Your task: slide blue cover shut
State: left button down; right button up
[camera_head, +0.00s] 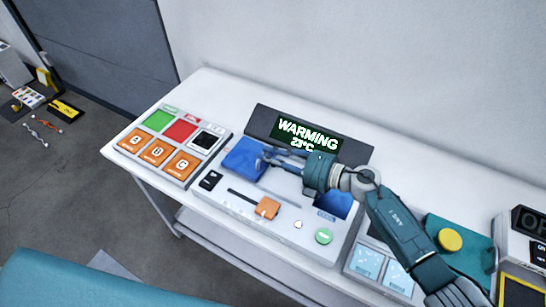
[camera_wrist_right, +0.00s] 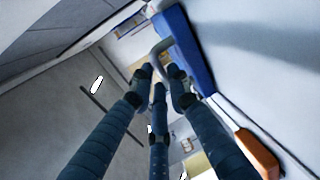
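The blue cover (camera_head: 243,158) lies at the left of the white device's top (camera_head: 290,222); it also shows in the right wrist view (camera_wrist_right: 186,48). A grey bent handle (camera_wrist_right: 163,48) stands out from it. My right gripper (camera_head: 268,158) is at the cover's right edge. In the right wrist view its three fingers (camera_wrist_right: 158,82) come close together at the handle; I cannot tell whether they grip it. Another blue area (camera_head: 334,204) shows at the device's right, partly behind my right gripper. My left gripper is not in view.
An orange knob (camera_head: 267,208) and a green button (camera_head: 324,236) are at the device's front. A tray of coloured squares (camera_head: 174,143) stands left. A yellow knob (camera_head: 450,240) is right, beside my arm.

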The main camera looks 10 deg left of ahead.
jog(key=shift+o, duration=0.4)
jog(key=shift+a, duration=0.25)
jog(key=shift+d, duration=0.1)
jog(key=v, duration=1.1)
jog(key=shift+s+d+r, duration=0.1)
jog(key=shift+s+d, duration=0.05)
jog(key=shift+d, duration=0.2)
